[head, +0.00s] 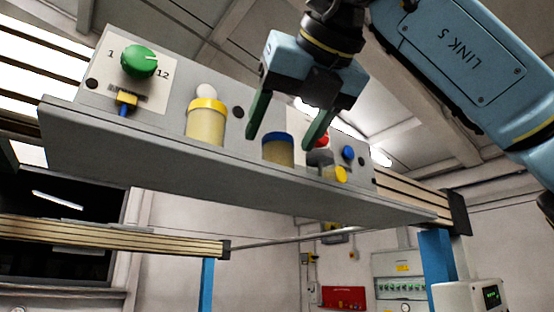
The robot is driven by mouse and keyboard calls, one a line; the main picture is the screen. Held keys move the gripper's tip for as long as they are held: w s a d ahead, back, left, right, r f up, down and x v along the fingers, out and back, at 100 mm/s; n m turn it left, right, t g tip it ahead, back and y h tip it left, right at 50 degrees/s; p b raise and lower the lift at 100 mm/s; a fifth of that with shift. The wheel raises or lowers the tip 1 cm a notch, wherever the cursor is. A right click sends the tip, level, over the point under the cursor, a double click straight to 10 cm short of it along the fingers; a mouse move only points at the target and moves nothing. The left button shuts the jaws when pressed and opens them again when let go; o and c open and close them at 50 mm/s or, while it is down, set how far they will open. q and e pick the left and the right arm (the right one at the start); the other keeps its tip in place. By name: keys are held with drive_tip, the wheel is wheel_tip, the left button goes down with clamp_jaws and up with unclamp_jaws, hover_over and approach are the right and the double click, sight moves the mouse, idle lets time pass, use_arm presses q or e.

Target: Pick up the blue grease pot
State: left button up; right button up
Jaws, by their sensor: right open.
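The blue grease pot (278,150) is a small tan jar with a blue rim. It stands on a grey shelf (215,167), and its lower part is hidden by the shelf's front lip. My right gripper (280,141) comes down from above with its two green fingers spread apart. In the picture the blue pot's rim lies between the fingertips, with a gap on each side. I cannot tell from this view whether the fingers are at the same depth as the pot. My left gripper is out of view.
A yellow-rimmed pot (206,122) stands to the left on the shelf. A green knob (139,61) is on the panel behind. A red knob (322,141), a blue knob (348,152) and a yellow-capped item (340,174) are close to the right finger.

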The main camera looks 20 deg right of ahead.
sight(273, 151)
drive_tip(key=shift+w+a+f+p, duration=0.1)
drive_tip(key=shift+w+f+p, duration=0.1)
drive_tip(key=shift+w+p, duration=0.4)
drive_tip(key=x, duration=0.3)
drive_tip(key=shift+w+f+p, duration=0.1)
drive_tip(key=shift+w+p, duration=0.2)
drive_tip(key=shift+w, duration=0.05)
drive_tip(key=shift+s, duration=0.2)
drive_tip(key=shift+w, duration=0.1)
drive_tip(key=c, duration=1)
drive_tip(key=shift+c, duration=0.6)
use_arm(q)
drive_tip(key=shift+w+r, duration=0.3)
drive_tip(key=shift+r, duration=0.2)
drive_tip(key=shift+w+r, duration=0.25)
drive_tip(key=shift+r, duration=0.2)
